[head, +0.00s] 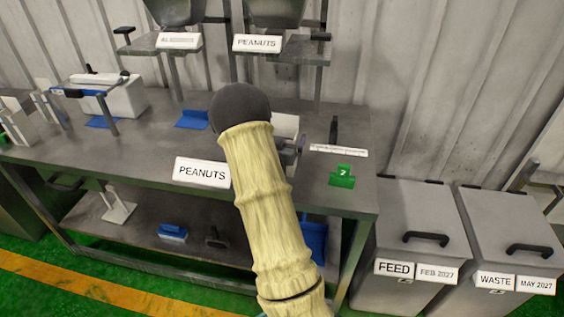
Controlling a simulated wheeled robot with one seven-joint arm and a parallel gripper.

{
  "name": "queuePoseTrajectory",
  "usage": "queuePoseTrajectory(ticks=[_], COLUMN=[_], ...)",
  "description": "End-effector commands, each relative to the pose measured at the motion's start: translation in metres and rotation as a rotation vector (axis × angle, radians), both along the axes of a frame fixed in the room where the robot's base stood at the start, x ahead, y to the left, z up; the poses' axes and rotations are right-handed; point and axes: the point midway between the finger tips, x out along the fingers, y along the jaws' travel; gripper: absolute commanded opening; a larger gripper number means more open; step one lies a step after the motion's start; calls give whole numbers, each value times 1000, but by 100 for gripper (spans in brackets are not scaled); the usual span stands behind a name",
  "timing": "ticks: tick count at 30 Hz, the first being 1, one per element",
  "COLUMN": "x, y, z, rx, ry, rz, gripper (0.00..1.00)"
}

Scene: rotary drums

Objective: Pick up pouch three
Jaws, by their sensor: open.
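I cannot make out pouch three in the head view; no item shows a readable 3. A small green item (342,177) with a figure that looks like a 2 sits near the right end of the metal table (330,198). My arm, in a pale ribbed sleeve with a dark rounded end, rises across the middle of the view and covers part of the table. My gripper does not show and seems hidden behind the arm.
Grey FEED (425,215) and WASTE (510,225) bins stand right of the table. A PEANUTS sign (202,172) is at its front edge. A white device (108,97) and blue pieces (193,119) lie on the left half. A lower shelf (140,222) holds small items.

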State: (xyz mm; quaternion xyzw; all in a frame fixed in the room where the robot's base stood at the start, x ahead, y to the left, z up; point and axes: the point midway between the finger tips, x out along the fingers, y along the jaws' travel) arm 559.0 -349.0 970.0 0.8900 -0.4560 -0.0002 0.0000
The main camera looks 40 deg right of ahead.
Motion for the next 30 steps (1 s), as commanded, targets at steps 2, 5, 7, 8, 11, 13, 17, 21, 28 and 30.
queuePoseTrajectory(ticks=[2,5,7,8,11,13,17,21,28,30], x=[0,0,0,0,0,0,0,0,0,0], y=[0,0,0,0,0,0,0,0,0,0], z=[0,0,0,0,0,0,0,1,3,7], rx=[0,0,0,0,0,0,0,-2,-2,-3], ry=[0,0,0,0,0,0,0,-3,-3,-3], rz=[0,0,0,0,-1,-1,-1,-1,-1,-1], gripper=[100,100,100,100,86,72,47,29,29,29])
